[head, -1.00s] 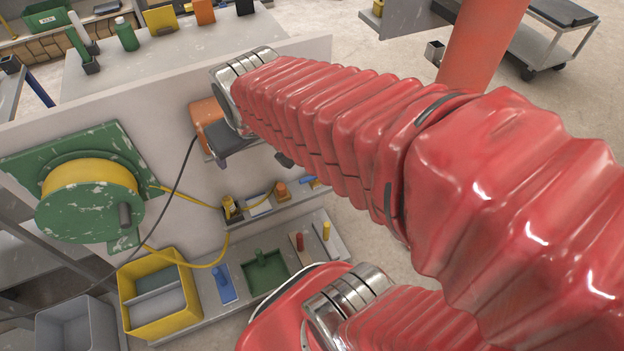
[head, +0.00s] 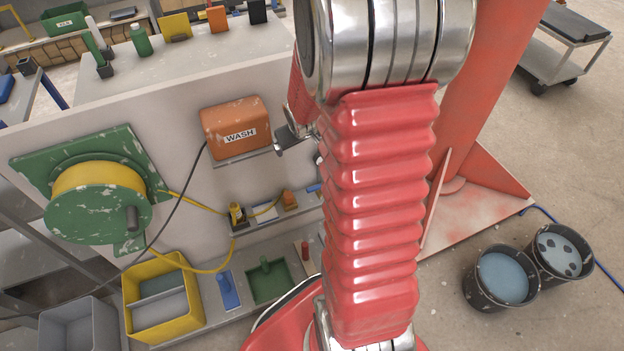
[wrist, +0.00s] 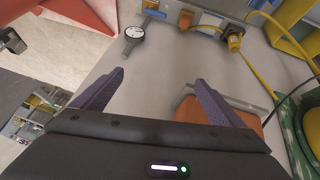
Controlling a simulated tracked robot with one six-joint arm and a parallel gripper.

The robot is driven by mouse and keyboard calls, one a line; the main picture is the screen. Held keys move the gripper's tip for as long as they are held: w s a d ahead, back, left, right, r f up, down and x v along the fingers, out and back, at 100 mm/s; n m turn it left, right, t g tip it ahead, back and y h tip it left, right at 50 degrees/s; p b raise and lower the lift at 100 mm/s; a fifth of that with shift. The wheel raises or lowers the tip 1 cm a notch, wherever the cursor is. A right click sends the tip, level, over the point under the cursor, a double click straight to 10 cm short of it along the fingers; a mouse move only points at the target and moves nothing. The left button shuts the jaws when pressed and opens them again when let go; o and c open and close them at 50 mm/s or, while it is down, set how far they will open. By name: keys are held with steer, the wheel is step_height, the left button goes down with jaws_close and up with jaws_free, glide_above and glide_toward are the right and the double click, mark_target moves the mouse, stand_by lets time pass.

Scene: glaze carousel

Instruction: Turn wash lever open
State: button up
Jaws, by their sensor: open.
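The orange box marked WASH (head: 237,128) is mounted on the upright grey panel, left of my arm in the head view. Its corner shows behind the right finger in the wrist view (wrist: 247,128).
A yellow hose fitting (head: 237,213) and an orange block (head: 288,200) stand on a low ledge. A green hose reel (head: 95,205) is at left. Two buckets stand on the floor at right.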

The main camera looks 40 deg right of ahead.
steer(key=w+d+f+t, duration=0.1)
steer(key=d+f+t, duration=0.1)
steer(key=d+f, duration=0.5)
steer(key=w+d+f+t, duration=0.1)
steer(key=d+f, duration=0.3)
steer(key=f, duration=0.7)
steer(key=s+a+f+t, duration=0.1)
steer(key=s+f, duration=0.3)
steer(key=f, duration=0.4)
steer(key=s+a+f+m+t, duration=0.1)
steer(key=s+f+t, duration=0.2)
steer(key=f, duration=0.6)
steer(key=shift+s+f+t+h, duration=0.15)
steer(key=shift+s+t+h, duration=0.2)
steer(key=shift+s, duration=0.45)
steer(key=x, duration=1.3)
steer(key=shift+w+d+f, duration=0.2)
steer(key=shift+w, duration=0.1)
steer(key=shift+c, duration=0.4)
